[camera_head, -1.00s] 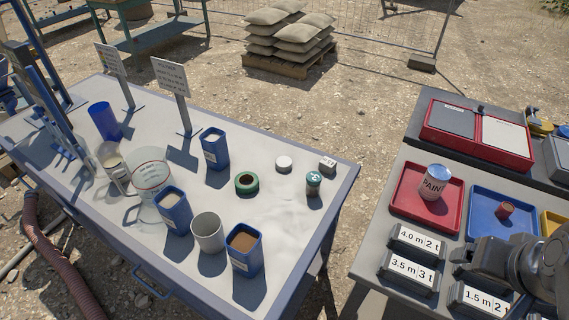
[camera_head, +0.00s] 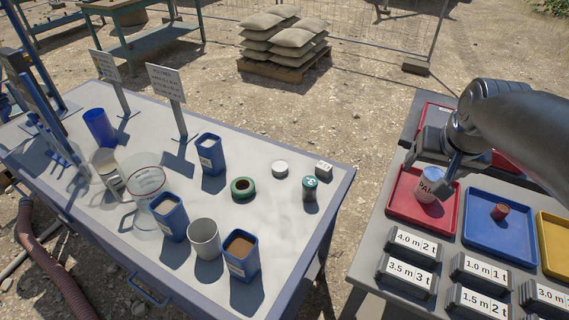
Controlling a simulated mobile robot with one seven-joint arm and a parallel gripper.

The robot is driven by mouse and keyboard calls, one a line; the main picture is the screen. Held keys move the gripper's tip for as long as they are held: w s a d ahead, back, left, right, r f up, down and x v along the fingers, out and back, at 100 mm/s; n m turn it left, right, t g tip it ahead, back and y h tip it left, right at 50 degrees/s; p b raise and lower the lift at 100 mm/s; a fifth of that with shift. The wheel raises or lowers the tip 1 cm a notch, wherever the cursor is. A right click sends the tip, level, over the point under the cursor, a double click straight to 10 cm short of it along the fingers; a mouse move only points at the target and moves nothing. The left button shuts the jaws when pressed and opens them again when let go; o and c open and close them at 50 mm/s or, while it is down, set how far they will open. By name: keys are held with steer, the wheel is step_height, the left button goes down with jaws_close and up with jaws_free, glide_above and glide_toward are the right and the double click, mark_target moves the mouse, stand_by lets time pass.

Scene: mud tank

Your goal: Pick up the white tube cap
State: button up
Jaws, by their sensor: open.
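The white tube cap (camera_head: 280,168) looks like a small, flat white disc. It lies on the grey table, between a green ring (camera_head: 243,188) and a small white block (camera_head: 323,169). Nothing covers it. My gripper (camera_head: 430,168) is open at the right, over the red tray (camera_head: 405,203) and well apart from the cap.
A small dark jar with a teal top (camera_head: 310,188) stands in front of the cap. Blue bins (camera_head: 211,155), a grey cup (camera_head: 205,238) and a clear beaker (camera_head: 146,190) stand further left. A gap separates the grey table (camera_head: 275,225) from the tray table.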

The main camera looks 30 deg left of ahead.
steer(key=w+a+f+n, duration=0.1)
steer(key=w+a+f, duration=0.2)
steer(key=w+a, duration=0.55)
steer(key=n+g+y, duration=0.1)
steer(key=n, duration=0.2)
glide_toward(280, 167)
steer(key=x, duration=0.3)
steer(key=shift+a+f, duration=0.1)
steer(key=shift+a, duration=0.3)
steer(key=shift+d+x, duration=0.15)
steer(key=shift+x, duration=1.3)
steer(key=shift+d+x, duration=0.2)
steer(key=shift+x, duration=1.2)
steer(key=shift+w, duration=0.1)
steer(key=shift+c, duration=0.4)
steer(key=c, duration=1)
steer(key=shift+o, duration=0.2)
